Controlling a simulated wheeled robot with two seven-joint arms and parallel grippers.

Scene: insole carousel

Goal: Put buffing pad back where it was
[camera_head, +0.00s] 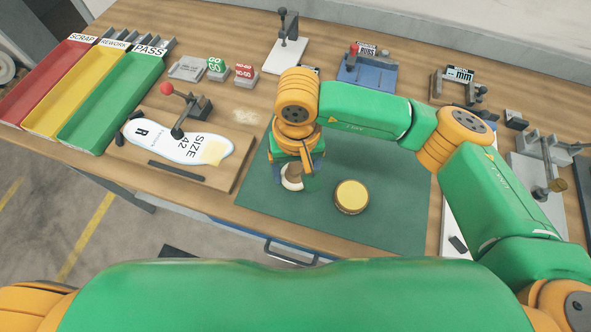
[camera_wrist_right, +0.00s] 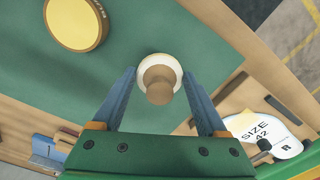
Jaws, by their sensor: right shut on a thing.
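The buffing pad, a round white pad with a brown wooden knob, is at the left part of the green mat (camera_head: 384,172) in the head view (camera_head: 291,184). In the right wrist view it shows end-on between the fingers (camera_wrist_right: 159,80). My right gripper (camera_head: 298,172) points down at it and is shut on it; its blue fingers stand on both sides of the knob. I cannot tell whether the pad touches the mat or hangs just above it. My left gripper is not in view.
A round yellow-topped tin (camera_head: 352,196) stands on the mat, right of the pad. A size 42 insole (camera_head: 170,139) is clamped on a wooden board (camera_head: 237,158) at left. Red, yellow and green trays (camera_head: 112,105) are farther left. Gauges and fixtures line the back.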

